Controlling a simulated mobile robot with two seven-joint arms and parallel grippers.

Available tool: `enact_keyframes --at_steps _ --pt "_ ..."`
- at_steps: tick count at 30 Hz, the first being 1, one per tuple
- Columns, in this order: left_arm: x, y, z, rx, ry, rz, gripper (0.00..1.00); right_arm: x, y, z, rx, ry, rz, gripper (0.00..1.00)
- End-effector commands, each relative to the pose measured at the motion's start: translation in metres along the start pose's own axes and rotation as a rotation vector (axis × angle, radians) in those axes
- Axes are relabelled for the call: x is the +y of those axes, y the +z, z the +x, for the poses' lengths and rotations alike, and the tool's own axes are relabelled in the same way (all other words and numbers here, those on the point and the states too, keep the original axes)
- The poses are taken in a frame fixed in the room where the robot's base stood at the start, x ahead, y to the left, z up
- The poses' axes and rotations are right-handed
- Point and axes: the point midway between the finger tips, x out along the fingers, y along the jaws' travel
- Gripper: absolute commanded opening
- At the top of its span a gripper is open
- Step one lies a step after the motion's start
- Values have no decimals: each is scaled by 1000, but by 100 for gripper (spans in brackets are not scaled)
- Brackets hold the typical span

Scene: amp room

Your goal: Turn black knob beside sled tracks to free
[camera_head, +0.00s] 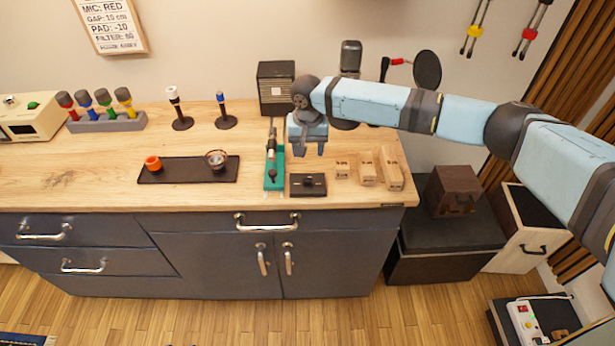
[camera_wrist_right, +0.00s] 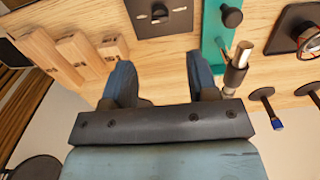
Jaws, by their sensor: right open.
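A green sled track (camera_head: 281,159) lies on the wooden worktop, with a microphone-like cylinder (camera_head: 271,142) along it. A black knob (camera_head: 272,175) stands near the front end of the track. In the right wrist view the black knob (camera_wrist_right: 231,16) shows at the top, on the green track (camera_wrist_right: 211,45), beyond the fingers. My right gripper (camera_head: 308,149) is open and empty, above the worktop, right of the track and behind the knob. Its two fingers (camera_wrist_right: 161,78) are apart and touch nothing that I can see. My left gripper is not in view.
A black switch plate (camera_head: 308,185) sits right of the knob, and several wooden blocks (camera_head: 366,167) stand farther right. A black tray (camera_head: 190,176) with an orange ring and a metal basket lies left. A speaker box (camera_head: 276,87) stands at the back. The worktop's front strip is clear.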

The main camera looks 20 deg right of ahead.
Motion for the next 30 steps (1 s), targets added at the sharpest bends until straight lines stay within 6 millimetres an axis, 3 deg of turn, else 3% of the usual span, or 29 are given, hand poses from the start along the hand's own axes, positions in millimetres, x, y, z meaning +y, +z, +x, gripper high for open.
enact_keyframes --at_steps 9,15,21,29,30 --pt "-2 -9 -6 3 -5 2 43 0 1 68 -1 0 0 54" --pt "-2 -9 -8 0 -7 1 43 -1 0 99 0 0 -1 54" --pt "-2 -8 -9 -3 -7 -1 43 0 0 114 1 0 -1 54" --pt "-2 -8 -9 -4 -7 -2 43 0 0 115 1 -2 -2 54" --pt "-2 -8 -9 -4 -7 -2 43 0 0 115 1 -2 -2 49"
